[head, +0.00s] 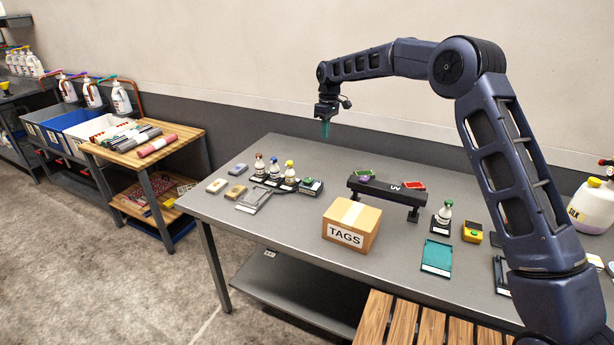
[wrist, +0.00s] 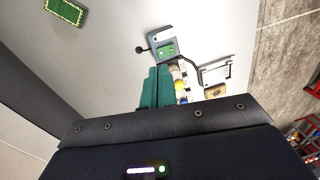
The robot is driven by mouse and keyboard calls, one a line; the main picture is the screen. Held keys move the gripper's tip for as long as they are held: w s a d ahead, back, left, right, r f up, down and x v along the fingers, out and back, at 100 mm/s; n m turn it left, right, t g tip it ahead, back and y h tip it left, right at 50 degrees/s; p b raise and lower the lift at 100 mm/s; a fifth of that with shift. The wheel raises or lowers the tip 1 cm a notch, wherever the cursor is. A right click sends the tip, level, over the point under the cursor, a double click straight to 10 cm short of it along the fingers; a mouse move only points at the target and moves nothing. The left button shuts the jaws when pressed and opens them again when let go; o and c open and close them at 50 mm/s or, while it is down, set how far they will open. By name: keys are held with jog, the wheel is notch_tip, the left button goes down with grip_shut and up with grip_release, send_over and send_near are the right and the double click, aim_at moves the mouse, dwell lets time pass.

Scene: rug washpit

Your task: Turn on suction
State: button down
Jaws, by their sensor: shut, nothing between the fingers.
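A small grey box with a green face (head: 311,186) sits on the grey table, right of several small bottles. In the wrist view the box (wrist: 164,46) shows a black round-ended lever on its left side and a dark cable running to a pale frame (wrist: 215,75). The frame (head: 256,200) lies flat in front of the bottles in the head view. I cannot tell a lit lamp on the box. My gripper (head: 325,130) is high above the table, behind and right of the box, with teal fingers shut and empty. The fingers (wrist: 157,88) point toward the box, apart from it.
A cardboard box marked TAGS (head: 351,226) stands at the table's front, near a black raised stand (head: 386,188) holding green and red items. Small bottles (head: 274,170) stand close beside the grey box. The back left tabletop is clear.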

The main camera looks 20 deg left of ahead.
jog(key=n, duration=0.1)
send_over(307, 182)
jog(key=w, duration=0.3)
notch_tip(307, 182, down, 5)
jog(key=shift+s+a+r, duration=0.15)
jog(key=shift+r, duration=0.05)
jog(key=shift+f, duration=0.1)
jog(key=f, duration=0.4)
jog(key=s+f, duration=0.1)
jog(key=f, duration=0.4)
jog(key=s+f, duration=0.1)
jog(key=f, duration=0.3)
jog(key=shift+s+f, duration=0.1)
jog(key=shift+f, duration=0.25)
jog(key=shift+s+f, duration=0.2)
jog(key=shift+w, duration=0.2)
jog(key=shift+w+r, duration=0.25)
jog(key=shift+w, duration=0.45)
